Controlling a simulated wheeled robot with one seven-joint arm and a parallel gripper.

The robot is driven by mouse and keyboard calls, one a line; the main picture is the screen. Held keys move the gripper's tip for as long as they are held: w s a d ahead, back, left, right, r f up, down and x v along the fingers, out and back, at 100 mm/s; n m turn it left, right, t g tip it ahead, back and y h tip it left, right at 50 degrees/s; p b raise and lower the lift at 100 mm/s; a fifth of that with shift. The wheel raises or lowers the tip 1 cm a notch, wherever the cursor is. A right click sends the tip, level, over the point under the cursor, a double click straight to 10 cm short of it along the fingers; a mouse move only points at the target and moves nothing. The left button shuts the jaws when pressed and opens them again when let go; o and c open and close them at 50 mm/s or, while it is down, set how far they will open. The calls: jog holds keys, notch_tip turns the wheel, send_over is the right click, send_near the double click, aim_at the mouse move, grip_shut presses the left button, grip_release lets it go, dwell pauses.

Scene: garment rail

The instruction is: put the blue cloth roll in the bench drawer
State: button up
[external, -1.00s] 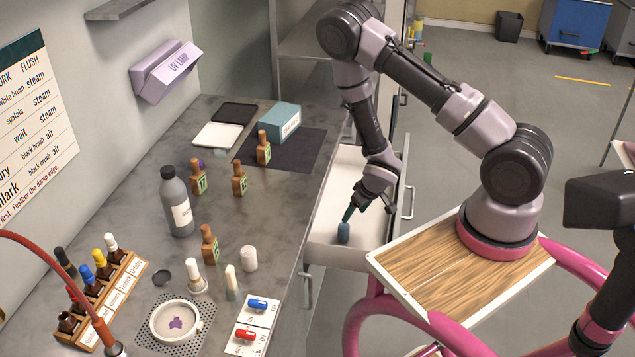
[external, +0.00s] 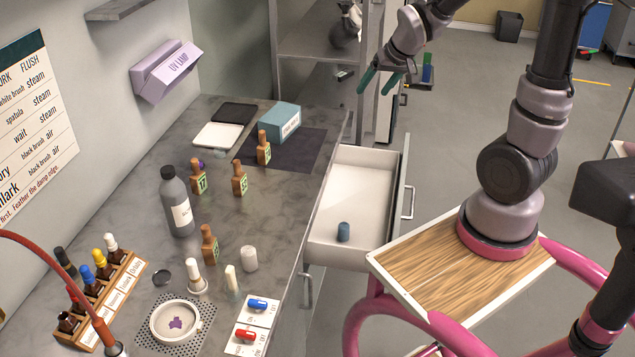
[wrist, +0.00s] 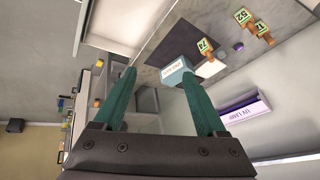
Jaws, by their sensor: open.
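The blue cloth roll (external: 343,231) stands inside the open bench drawer (external: 352,183), near its front-left corner in the external view. It is apart from my gripper. My gripper (external: 377,84), with teal fingers, is open and empty, raised above and beyond the far end of the drawer. In the wrist view, my open fingers (wrist: 160,100) have nothing between them that they hold. The roll does not show in the wrist view.
The bench (external: 130,215) carries several brown bottles, a grey bottle (external: 177,202), a teal box (external: 279,122) and a rack of droppers (external: 101,300). A shelf unit (external: 315,45) stands behind. The drawer's handle (external: 409,202) sticks out at the right.

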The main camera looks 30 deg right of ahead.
jog(key=s+r+t+y, duration=0.1)
jog(key=s+r, duration=1.3)
jog(key=s, duration=0.2)
jog(key=shift+s+a+m, duration=0.15)
jog(key=shift+a+m, duration=0.05)
jog(key=shift+m, duration=0.2)
